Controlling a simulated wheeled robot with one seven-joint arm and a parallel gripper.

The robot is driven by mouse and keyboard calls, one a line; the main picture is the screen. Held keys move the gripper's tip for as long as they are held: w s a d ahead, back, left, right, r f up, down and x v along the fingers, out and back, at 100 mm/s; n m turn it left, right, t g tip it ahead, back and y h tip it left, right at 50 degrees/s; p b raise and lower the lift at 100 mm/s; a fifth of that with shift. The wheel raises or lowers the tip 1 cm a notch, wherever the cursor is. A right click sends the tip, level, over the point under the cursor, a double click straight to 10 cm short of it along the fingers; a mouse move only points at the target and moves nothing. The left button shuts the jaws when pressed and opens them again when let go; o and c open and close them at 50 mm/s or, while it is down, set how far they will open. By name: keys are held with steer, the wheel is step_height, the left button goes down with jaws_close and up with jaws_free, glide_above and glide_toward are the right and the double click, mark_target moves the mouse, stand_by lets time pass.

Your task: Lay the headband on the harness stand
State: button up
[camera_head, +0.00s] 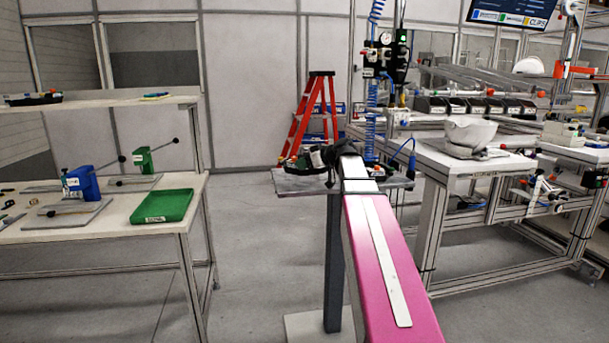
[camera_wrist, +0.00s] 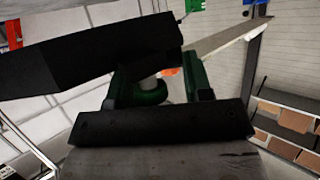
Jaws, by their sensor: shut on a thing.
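My gripper (camera_head: 330,156) is at the far end of my outstretched arm, low over a grey-topped stand. It is small and dark there, and my own arm hides part of it. In the wrist view, a dark green curved piece (camera_wrist: 152,98) shows between black parts of my gripper; I take it for the headband, held in the shut jaws. I take the grey top (camera_head: 291,185) on a dark post for the harness stand. I cannot tell whether the headband touches it.
Small dark items with coloured ends (camera_head: 298,163) are on the stand top, close to my gripper. A left table (camera_head: 120,238) carries a green tray (camera_head: 163,206) and blue and green fixtures. A right bench (camera_head: 455,167) holds a pale shell (camera_head: 468,133). Open floor lies left of the stand.

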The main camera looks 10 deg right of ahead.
steer(key=shift+w+a+f, duration=0.15)
steer(key=shift+w+f, duration=0.2)
steer(key=shift+w, duration=0.2)
steer(key=shift+f, duration=2)
steer(key=o, duration=1.1)
steer(key=shift+s, duration=0.1)
steer(key=v, duration=1.2)
